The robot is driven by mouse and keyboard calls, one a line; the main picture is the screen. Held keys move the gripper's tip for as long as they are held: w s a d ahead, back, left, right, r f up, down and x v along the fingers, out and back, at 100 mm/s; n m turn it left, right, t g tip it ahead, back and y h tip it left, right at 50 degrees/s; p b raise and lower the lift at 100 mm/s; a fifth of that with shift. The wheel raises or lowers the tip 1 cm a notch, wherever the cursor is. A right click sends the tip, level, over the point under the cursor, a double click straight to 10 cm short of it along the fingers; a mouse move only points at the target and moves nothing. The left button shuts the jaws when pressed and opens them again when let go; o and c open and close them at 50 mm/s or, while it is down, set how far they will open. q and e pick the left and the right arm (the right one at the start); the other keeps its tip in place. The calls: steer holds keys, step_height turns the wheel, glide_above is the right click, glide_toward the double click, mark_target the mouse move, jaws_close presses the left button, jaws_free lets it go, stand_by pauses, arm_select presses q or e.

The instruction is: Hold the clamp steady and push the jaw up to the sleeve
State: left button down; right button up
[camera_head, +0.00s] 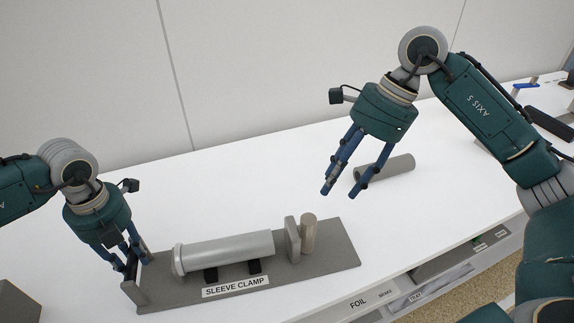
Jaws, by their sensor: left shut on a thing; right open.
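The sleeve clamp's grey base plate (338,254) lies on the white table, with a "SLEEVE CLAMP" label on its front. A light grey sleeve (230,249) with a flanged left end lies along it on black supports. The jaw (291,240) is an upright plate with a tan upright peg (308,234) on its right side. A narrow gap shows between the jaw and the sleeve's right end. My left gripper (131,268) is shut on the clamp's upright left end plate (134,284). My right gripper (342,192) is open and empty above the table, behind and right of the jaw.
A loose dark grey cylinder (392,169) lies on the table behind my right gripper's fingers. Labelled shelves (400,293) sit under the front edge. A blue item (525,86) and a black item (550,123) lie far right.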

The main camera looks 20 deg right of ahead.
mark_target(310, 216)
stand_by(0.4)
steer(key=shift+d+f, duration=0.1)
steer(key=shift+f, duration=0.1)
steer(key=c, duration=0.6)
steer(key=shift+w+d+f+g+y, duration=0.2)
steer(key=shift+d+f+y, duration=0.2)
steer(key=shift+f, duration=0.2)
steer(key=shift+w+d+f+g+y, duration=0.15)
steer(key=shift+d+f+y, duration=0.1)
steer(key=shift+f+y, duration=0.25)
jaws_close()
steer(key=w+d+f+t+y, duration=0.1)
steer(key=w+d+f+y, duration=0.15)
steer(key=d+f, duration=0.25)
steer(key=x, duration=0.8)
steer(key=shift+s+a+f, duration=0.25)
steer(key=shift+a+f, duration=0.05)
steer(key=a, duration=0.3)
steer(key=shift+w+a+f, duration=0.2)
steer(key=shift+w+f, duration=0.05)
steer(key=shift+w, duration=0.05)
steer(key=shift+a, duration=0.5)
